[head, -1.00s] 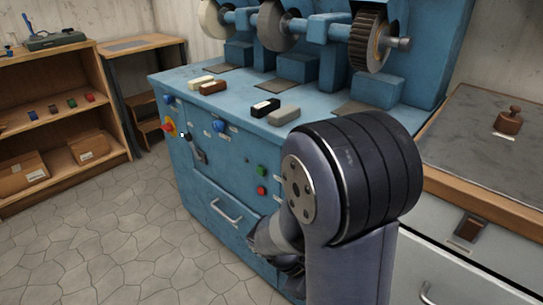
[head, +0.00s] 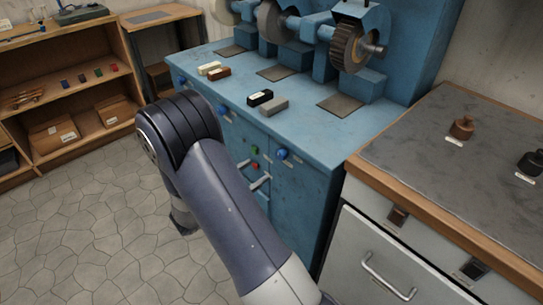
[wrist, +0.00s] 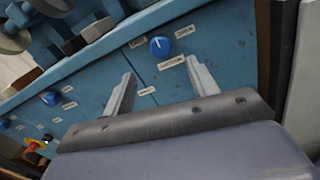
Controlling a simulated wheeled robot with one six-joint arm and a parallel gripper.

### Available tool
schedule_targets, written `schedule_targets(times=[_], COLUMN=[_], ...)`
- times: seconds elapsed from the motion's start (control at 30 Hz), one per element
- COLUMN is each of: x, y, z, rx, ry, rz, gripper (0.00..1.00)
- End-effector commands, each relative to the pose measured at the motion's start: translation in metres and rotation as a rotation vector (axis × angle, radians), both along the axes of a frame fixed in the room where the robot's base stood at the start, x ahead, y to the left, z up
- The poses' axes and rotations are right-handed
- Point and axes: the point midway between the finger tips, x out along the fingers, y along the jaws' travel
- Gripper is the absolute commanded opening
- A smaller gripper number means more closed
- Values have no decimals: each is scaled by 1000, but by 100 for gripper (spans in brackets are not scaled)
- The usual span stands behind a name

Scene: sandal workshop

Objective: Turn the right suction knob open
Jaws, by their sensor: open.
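The right suction knob (head: 282,154) is a round blue knob at the right end of the blue machine's front panel. In the wrist view the knob (wrist: 160,47) has a white pointer mark and small labels around it. My gripper (wrist: 160,71) is open and empty. Its two fingers point at the panel, one to each side below the knob in the picture, and it appears apart from the knob.
Another blue knob (wrist: 50,98) and a red and yellow switch (wrist: 33,145) lie farther left on the panel. Green and red buttons (head: 254,150) sit left of the right knob. A grey cabinet (head: 385,262) stands to the right. The floor at left is clear.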

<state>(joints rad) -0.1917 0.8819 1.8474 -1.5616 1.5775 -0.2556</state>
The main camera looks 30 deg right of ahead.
Motion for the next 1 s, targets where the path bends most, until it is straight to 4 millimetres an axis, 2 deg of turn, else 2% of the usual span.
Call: schedule_targets(times=[0.3,0.5,0.7,0.97,1.0], x=[9,14,16,16,16], y=[-56,-81,-91,-92,-92], z=[0,0,0,0,0], rx=[1,2,2,2,2], ry=[-1,-2,-1,-1,-1], rz=[-7,-4,-2,-1,-2], gripper=[56,56,56,56,52])
